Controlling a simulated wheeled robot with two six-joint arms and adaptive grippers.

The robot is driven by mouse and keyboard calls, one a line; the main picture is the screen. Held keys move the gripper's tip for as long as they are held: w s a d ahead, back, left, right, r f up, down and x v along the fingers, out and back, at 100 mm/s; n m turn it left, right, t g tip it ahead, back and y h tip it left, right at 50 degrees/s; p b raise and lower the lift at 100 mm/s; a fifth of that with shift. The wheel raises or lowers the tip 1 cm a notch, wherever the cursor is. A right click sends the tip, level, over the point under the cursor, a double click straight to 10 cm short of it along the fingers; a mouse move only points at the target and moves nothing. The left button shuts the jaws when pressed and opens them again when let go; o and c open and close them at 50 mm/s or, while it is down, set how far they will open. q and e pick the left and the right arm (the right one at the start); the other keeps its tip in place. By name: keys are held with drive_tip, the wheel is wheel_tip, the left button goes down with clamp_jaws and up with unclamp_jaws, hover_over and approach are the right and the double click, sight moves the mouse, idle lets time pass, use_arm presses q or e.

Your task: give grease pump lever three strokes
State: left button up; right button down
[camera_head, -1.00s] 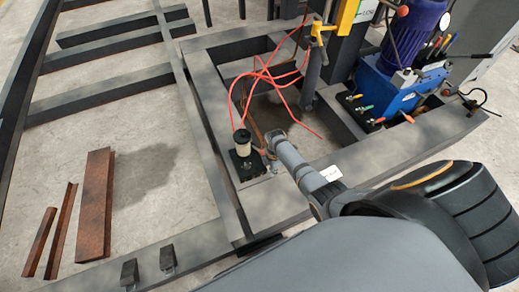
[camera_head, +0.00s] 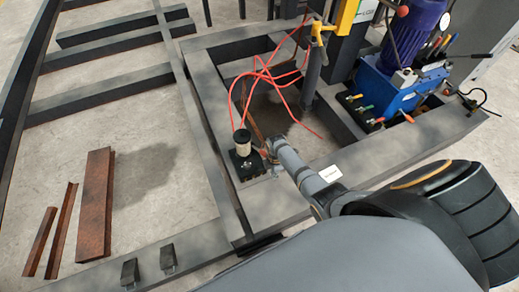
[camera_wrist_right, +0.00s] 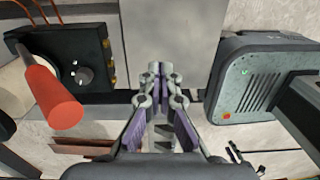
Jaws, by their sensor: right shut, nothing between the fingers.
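The grease pump is a black block with a pale cylindrical reservoir (camera_head: 243,145) and red hoses, standing on the grey frame in the head view. In the right wrist view its black body (camera_wrist_right: 75,62) with a round grey knob is at the left. A red grip (camera_wrist_right: 52,95), apparently the pump lever's, slants in front of it. I cannot make out the lever clearly in the head view. My right gripper (camera_head: 275,146) is just right of the pump. Its fingers (camera_wrist_right: 158,78) are shut and empty, apart from the red grip. My left gripper is out of view.
Red hoses (camera_head: 262,75) loop behind the pump. A blue hydraulic unit (camera_head: 392,88) stands at the back right. A grey box with red and green buttons (camera_wrist_right: 262,78) is right of the fingers in the wrist view. Rusty steel pieces (camera_head: 95,205) lie at the left.

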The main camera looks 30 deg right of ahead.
drive_tip(key=shift+s+f, duration=0.5)
drive_tip(key=shift+s+f, duration=0.45)
drive_tip(key=shift+f, duration=0.05)
drive_tip(key=shift+s+a+f, duration=0.1)
drive_tip(key=shift+s+f, duration=0.4)
drive_tip(key=shift+f, duration=0.1)
drive_tip(key=shift+s+f, duration=0.45)
drive_tip(key=shift+s, duration=0.1)
drive_tip(key=shift+s+f, duration=0.4)
drive_tip(key=shift+f, duration=0.1)
